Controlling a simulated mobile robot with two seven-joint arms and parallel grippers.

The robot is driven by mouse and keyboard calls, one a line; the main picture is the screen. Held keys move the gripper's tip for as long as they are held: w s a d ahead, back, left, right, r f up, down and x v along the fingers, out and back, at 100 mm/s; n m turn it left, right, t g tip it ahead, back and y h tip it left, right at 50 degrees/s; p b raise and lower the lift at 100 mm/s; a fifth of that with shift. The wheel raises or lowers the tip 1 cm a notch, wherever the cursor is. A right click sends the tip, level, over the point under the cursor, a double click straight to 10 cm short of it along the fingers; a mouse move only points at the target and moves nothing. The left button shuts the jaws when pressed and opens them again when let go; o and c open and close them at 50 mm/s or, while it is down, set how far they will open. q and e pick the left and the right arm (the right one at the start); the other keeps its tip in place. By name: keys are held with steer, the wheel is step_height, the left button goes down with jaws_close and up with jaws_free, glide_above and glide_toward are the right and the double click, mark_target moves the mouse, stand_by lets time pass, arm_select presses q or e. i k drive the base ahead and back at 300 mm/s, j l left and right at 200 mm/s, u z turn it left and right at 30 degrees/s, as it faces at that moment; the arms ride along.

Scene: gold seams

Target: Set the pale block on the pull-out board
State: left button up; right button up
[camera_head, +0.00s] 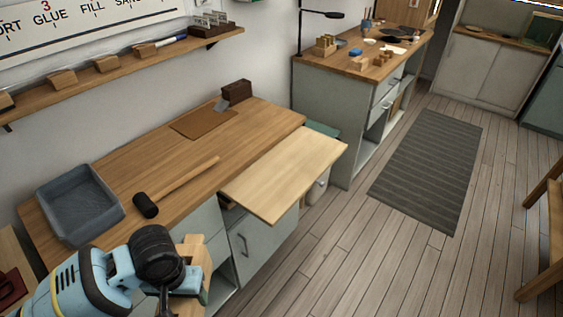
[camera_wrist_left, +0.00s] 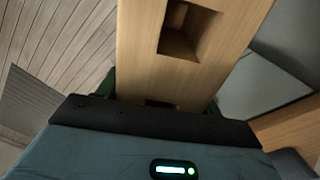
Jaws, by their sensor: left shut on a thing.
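The pale block (camera_head: 199,257) is at the bottom of the head view, partly hidden behind my left wrist. My left gripper (camera_head: 183,285) is shut on it and holds it in front of the workbench, to the near left of the pull-out board. In the left wrist view the pale block (camera_wrist_left: 145,55) runs up from the gripper and shows a square hole in its face. The pull-out board (camera_head: 285,175) is a light wooden panel sticking out from the bench front. Its top is bare. My right gripper is not in view.
On the workbench (camera_head: 150,160) lie a black-headed mallet (camera_head: 146,205), a grey tray (camera_head: 80,206), a brown mat (camera_head: 203,122) and a dark brown block (camera_head: 237,91). A wall shelf (camera_head: 130,66) hangs above. A second bench (camera_head: 350,69) stands beyond; a dark rug (camera_head: 428,165) covers some floor.

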mark_target(291, 167)
steer(key=k, duration=0.65)
steer(key=u, duration=2.4)
steer(key=k+l, duration=0.1)
steer(key=l, duration=0.3)
steer(key=k+l, duration=0.1)
steer(key=l, duration=0.35)
steer(key=k+l, duration=0.1)
steer(key=l, duration=0.3)
steer(key=k+l, duration=0.15)
steer(key=l, duration=0.3)
steer(key=k+l, duration=0.1)
steer(key=l, duration=0.3)
